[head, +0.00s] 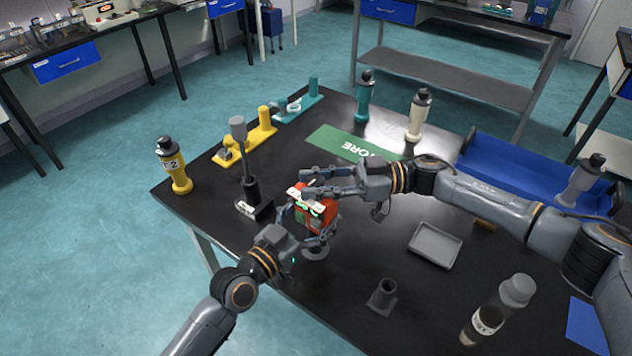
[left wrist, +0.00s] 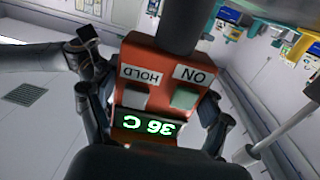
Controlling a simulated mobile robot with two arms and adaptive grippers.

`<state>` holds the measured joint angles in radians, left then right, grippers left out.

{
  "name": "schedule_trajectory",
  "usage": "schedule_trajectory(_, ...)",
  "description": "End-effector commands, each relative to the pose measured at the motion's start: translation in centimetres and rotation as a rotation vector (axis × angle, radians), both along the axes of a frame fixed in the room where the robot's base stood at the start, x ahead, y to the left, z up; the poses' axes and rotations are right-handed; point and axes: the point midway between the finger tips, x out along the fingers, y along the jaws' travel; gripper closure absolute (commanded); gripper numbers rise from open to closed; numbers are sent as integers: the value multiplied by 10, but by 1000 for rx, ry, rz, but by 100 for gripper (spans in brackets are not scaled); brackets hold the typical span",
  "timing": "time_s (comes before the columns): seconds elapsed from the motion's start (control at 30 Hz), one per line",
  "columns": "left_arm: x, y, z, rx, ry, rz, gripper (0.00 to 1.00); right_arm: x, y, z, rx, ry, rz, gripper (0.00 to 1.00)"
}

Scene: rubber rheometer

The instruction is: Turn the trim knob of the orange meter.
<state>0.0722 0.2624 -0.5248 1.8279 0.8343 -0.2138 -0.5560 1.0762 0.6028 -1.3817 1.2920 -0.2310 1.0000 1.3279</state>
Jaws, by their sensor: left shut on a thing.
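The orange meter (head: 328,221) is near the front edge of the black table. My left gripper (head: 301,231) is shut on it, one finger on each side. In the left wrist view the meter (left wrist: 150,57) shows HOLD and ON labels above two buttons, and a green display (left wrist: 148,126) reading 36 C upside down. My right gripper (head: 304,182) reaches in from the right at the meter's top, its fingers apart. One of its fingertips shows in the left wrist view (left wrist: 86,36). I cannot make out the trim knob; whether the right fingers touch the meter is unclear.
A grey-topped tool (head: 240,150) stands left of the meter. A yellow stand (head: 250,142), a teal stand (head: 298,108) and a green STORE mat (head: 345,143) lie behind. A grey tray (head: 435,245), a small grey holder (head: 382,297) and a bottle (head: 497,312) stand to the right.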

Motion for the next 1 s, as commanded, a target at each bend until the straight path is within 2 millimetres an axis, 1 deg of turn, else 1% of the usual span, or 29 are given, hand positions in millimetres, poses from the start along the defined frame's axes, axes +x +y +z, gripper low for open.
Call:
schedule_trajectory(0.03, 0, 0, 0, 1, -1, 0, 60, 0, 0, 0, 0, 0, 0, 85)
schedule_trajectory(0.07, 0, 0, 0, 1, -1, 0, 60, 0, 0, 0, 0, 0, -1, 92)
schedule_trajectory(0.1, 0, 0, 0, 1, -1, 0, 60, 0, 0, 0, 0, 0, -1, 100)
schedule_trajectory(0.3, 0, 0, 0, 1, -1, 0, 60, 1, 0, 0, 0, -1, 7, 100)
schedule_trajectory(0.47, 0, 0, 0, 1, -1, 0, 60, 1, 1, 0, 1, -2, 50, 100)
schedule_trajectory(1.0, -1, -1, 0, 1, -1, -2, 60, 3, 1, 0, -1, -3, 345, 100)
